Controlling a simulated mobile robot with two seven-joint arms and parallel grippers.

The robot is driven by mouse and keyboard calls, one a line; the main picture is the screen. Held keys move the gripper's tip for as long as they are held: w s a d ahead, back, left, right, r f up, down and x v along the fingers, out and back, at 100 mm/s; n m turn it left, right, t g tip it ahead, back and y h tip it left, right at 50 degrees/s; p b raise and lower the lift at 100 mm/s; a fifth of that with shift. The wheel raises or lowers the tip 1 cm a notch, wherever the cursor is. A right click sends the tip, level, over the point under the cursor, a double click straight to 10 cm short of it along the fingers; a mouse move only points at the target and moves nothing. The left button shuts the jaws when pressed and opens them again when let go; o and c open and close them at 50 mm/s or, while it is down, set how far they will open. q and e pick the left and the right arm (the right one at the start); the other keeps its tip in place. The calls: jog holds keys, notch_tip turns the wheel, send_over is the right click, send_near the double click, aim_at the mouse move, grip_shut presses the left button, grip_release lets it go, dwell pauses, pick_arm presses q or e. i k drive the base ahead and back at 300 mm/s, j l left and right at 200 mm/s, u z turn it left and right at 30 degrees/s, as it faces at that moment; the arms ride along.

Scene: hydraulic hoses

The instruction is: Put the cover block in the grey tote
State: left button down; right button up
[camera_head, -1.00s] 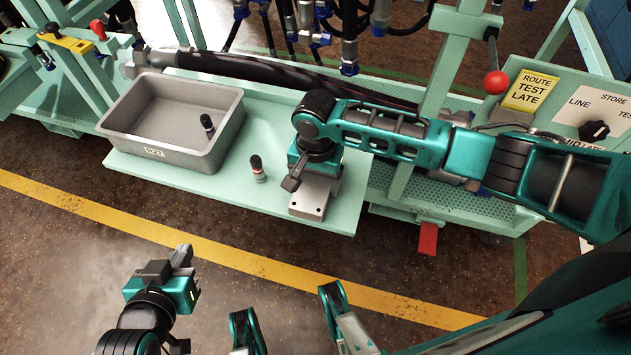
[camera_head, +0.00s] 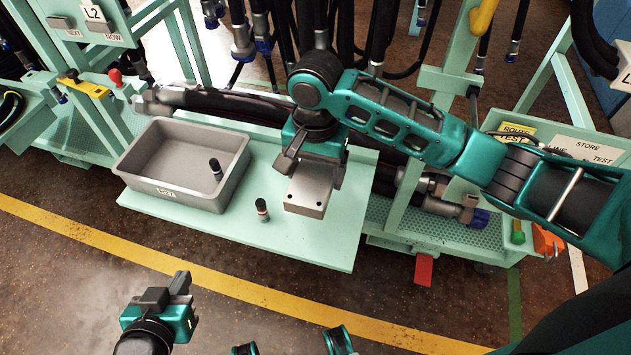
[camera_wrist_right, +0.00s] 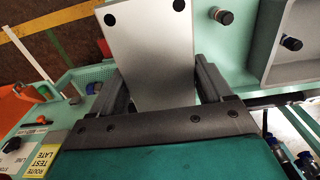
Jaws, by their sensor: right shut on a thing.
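The cover block (camera_head: 308,193), a grey metal block with dark holes, is in my right gripper (camera_head: 305,163). It appears raised a little above the pale green shelf. In the right wrist view the block (camera_wrist_right: 150,45) sits between both fingers of the gripper (camera_wrist_right: 155,75). The grey tote (camera_head: 138,180) stands on the shelf's left part, to the left of the block. One small dark-capped fitting (camera_head: 215,167) is inside it. My left gripper (camera_head: 178,285) is empty over the floor at the lower left; its finger gap is unclear.
A second dark-capped fitting (camera_head: 262,210) stands on the shelf (camera_head: 300,245) between tote and block. Thick black hoses (camera_head: 235,104) lie behind the tote, and others hang at the back. The shelf in front of the block is bare.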

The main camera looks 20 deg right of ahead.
aim_at(179, 170)
jog(key=i+j+z, duration=0.1)
jog(key=j, duration=0.25)
jog(key=i+j+z, duration=0.1)
jog(key=i+j, duration=0.15)
jog(key=i+j+z, duration=0.1)
jog(key=j, duration=0.4)
jog(key=i+j+z, duration=0.1)
jog(key=j, duration=0.25)
jog(key=i+j+z, duration=0.1)
jog(key=j, duration=0.3)
jog(key=i+j+z, duration=0.1)
jog(key=j, duration=0.35)
jog(key=i+l, duration=0.05)
